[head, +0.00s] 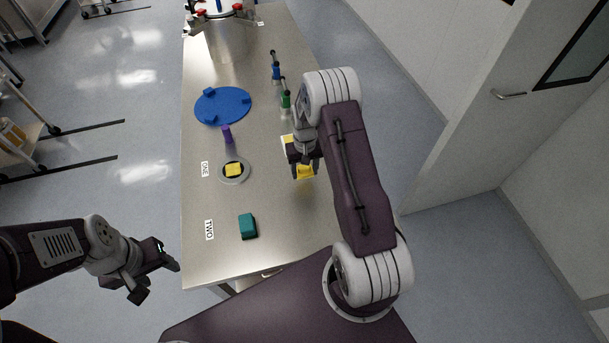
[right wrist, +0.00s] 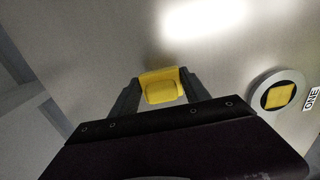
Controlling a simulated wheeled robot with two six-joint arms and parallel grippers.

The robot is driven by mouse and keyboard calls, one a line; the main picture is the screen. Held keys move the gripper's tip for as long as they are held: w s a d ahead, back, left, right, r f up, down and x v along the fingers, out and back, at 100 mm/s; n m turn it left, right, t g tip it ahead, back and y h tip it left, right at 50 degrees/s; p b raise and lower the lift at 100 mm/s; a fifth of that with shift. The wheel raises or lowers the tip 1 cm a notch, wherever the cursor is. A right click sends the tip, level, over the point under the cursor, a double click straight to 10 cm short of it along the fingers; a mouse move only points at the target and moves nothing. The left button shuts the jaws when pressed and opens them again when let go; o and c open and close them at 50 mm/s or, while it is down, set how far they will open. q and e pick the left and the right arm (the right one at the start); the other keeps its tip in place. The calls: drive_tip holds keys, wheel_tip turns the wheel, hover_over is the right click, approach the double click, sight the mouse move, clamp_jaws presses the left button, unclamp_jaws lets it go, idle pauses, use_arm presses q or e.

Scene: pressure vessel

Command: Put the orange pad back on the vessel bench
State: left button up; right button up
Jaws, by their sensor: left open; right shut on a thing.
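No pad that looks plainly orange shows. My right gripper (head: 305,170) is shut on a yellow pad (right wrist: 160,91), which sits between its two fingers in the right wrist view. The held pad also shows below the fingers in the head view (head: 305,173). I cannot tell whether it touches the vessel bench (head: 275,205). Another yellow piece (head: 233,170) lies on a round grey dish (head: 222,178) near label ONE. My left gripper (head: 160,281) is open and empty, off the bench's near left corner.
A teal block (head: 247,226) sits near label TWO. A purple piece (head: 227,134), a blue disc (head: 222,105) and blue- and green-marked upright tools (head: 276,72) stand further back. The metal vessel (head: 228,42) is at the far end. The bench front is mostly clear.

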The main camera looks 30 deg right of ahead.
sight(305, 172)
drive_tip(key=shift+s+f, duration=0.1)
drive_tip(key=shift+f, duration=0.1)
wheel_tip(305, 172, down, 3)
drive_tip(key=shift+p, duration=0.35)
drive_tip(key=shift+w+d+f, duration=0.1)
drive_tip(key=shift+w+f, duration=0.1)
drive_tip(key=shift+f, duration=0.15)
drive_tip(key=shift+s, duration=0.1)
drive_tip(key=shift+f, duration=0.15)
drive_tip(key=o, duration=1.2)
